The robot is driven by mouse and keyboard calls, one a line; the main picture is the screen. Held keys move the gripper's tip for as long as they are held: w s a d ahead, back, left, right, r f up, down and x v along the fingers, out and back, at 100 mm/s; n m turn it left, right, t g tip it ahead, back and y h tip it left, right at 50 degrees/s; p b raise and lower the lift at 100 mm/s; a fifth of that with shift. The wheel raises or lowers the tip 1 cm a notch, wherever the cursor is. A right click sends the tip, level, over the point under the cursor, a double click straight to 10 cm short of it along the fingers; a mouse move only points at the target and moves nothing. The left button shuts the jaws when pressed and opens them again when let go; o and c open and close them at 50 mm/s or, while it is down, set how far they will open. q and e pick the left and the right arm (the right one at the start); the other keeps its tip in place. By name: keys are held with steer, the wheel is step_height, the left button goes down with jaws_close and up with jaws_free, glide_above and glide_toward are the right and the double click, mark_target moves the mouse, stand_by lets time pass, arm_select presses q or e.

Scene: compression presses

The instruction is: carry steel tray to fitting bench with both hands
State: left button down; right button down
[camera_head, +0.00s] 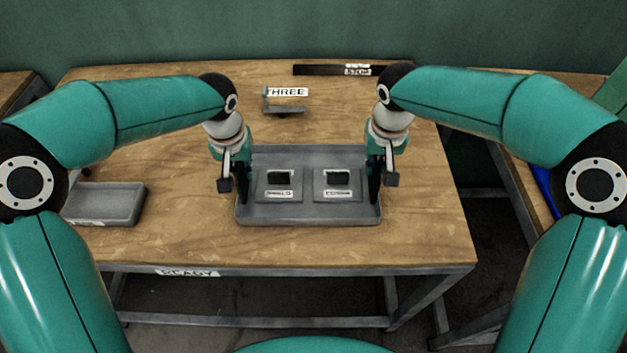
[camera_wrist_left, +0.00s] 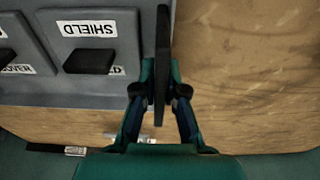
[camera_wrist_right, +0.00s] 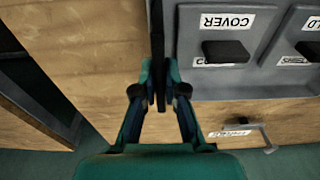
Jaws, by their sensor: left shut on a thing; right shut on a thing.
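The grey steel tray (camera_head: 308,217) is on or just above the wooden bench (camera_head: 420,230); I cannot tell which. It holds two grey blocks with dark handles, labelled COVER (camera_wrist_right: 228,22) and SHIELD (camera_wrist_left: 90,27) in the wrist views. My left gripper (camera_head: 240,185) is shut on a dark upright handle (camera_wrist_left: 163,40) at the tray's left end. My right gripper (camera_head: 375,185) is shut on a similar dark handle (camera_wrist_right: 157,35) at the right end. The tray looks level between them.
A shallow grey tray (camera_head: 105,205) lies at the bench's left. Behind are a small grey fixture (camera_head: 286,108) by a THREE label and a dark bar (camera_head: 318,69) with a STOP label. A READY label (camera_head: 187,272) marks the front edge. Another bench (camera_head: 530,170) stands right, across a gap.

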arm_select(q)
steer(key=shift+w+r, duration=0.1)
steer(key=shift+r, duration=0.1)
arm_select(e)
steer(key=shift+w+r, duration=0.1)
steer(key=shift+r, duration=0.15)
